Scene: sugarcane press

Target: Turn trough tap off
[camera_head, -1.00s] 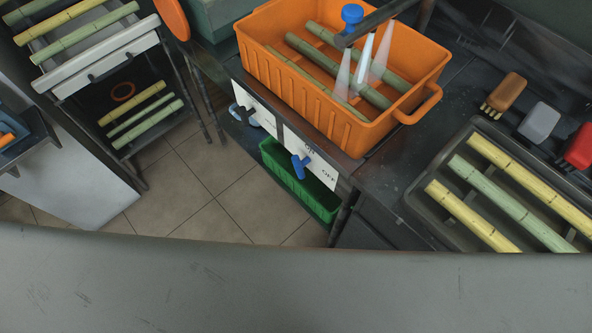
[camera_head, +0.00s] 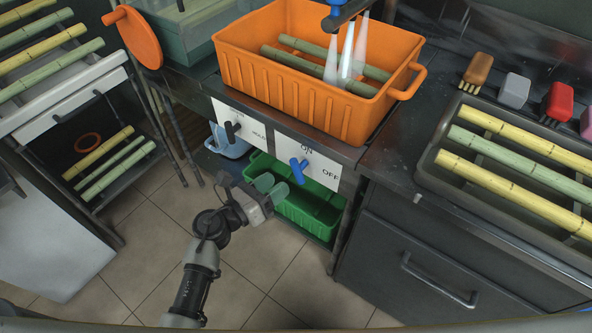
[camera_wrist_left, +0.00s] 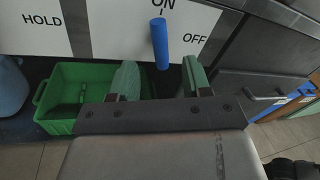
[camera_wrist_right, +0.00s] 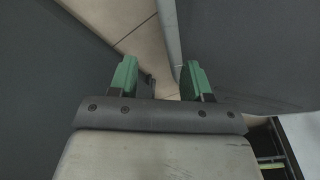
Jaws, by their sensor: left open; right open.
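The blue lever handle (camera_head: 298,169) sits on a white panel (camera_head: 325,174) marked ON and OFF. Its lower end comes out toward me, and ON is printed above it. In the left wrist view the blue handle (camera_wrist_left: 160,45) lies ahead of my open fingers, between their lines, with OFF to its right. My left gripper (camera_head: 272,188) is open and empty, just left of and below the handle, apart from it. The blue-topped spout (camera_head: 338,20) pours pale streams (camera_head: 346,55) into the orange crate (camera_head: 290,92). My right gripper (camera_wrist_right: 158,75) shows only in its wrist view, open and empty.
A black lever (camera_head: 233,130) on a HOLD panel is left of the blue one. A green bin (camera_head: 310,215) stands below. A dark tray (camera_head: 437,170) of canes and several brushes are on the right counter. The tiled floor in front is clear.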

